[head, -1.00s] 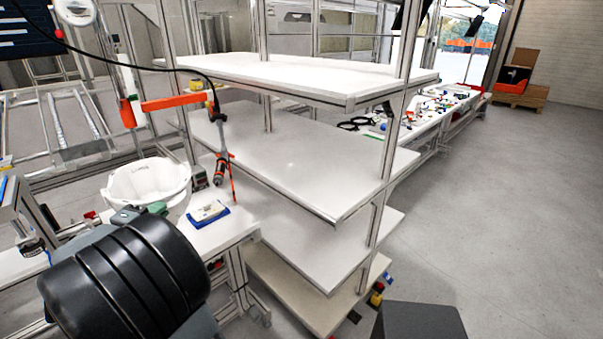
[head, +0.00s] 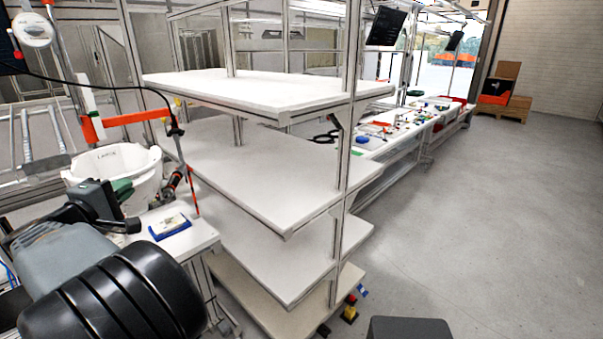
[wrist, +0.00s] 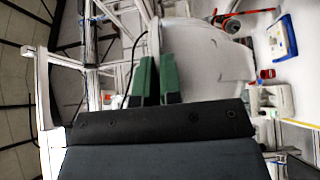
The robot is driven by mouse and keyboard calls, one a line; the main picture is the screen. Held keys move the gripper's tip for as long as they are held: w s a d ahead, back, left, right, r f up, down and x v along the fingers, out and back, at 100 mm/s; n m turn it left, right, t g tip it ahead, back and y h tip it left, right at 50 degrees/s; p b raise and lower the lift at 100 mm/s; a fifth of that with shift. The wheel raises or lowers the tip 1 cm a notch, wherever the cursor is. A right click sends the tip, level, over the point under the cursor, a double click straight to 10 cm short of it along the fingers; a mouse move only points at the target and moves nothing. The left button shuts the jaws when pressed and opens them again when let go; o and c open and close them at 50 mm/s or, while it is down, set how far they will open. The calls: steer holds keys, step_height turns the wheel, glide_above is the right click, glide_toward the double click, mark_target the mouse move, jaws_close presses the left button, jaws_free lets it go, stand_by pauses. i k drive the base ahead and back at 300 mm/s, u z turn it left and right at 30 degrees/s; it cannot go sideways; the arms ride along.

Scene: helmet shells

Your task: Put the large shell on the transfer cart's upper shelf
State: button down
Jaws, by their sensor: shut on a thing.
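The large shell (head: 112,165) is a white, bowl-like helmet shell at the left of the head view, open side up. My gripper (head: 122,188) has green fingers closed on the shell's near rim. In the wrist view the gripper (wrist: 157,82) has its two green fingers close together against the shell (wrist: 208,55), whose lower part is cut off from sight. The shell appears to be held just above the workbench. The transfer cart seems to be the white shelved unit in the middle; its upper shelf (head: 265,92) is bare.
Lower shelves (head: 270,185) of the unit are also empty. A blue-edged tray (head: 170,227) lies on the bench (head: 205,232), beside a hanging tool (head: 172,182). Metal posts (head: 347,130) frame the shelves. Open grey floor (head: 470,220) lies to the right.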

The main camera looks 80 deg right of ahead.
mark_target(286, 177)
steer(key=u, duration=1.55)
steer(key=k, duration=1.6)
steer(key=z, duration=1.6)
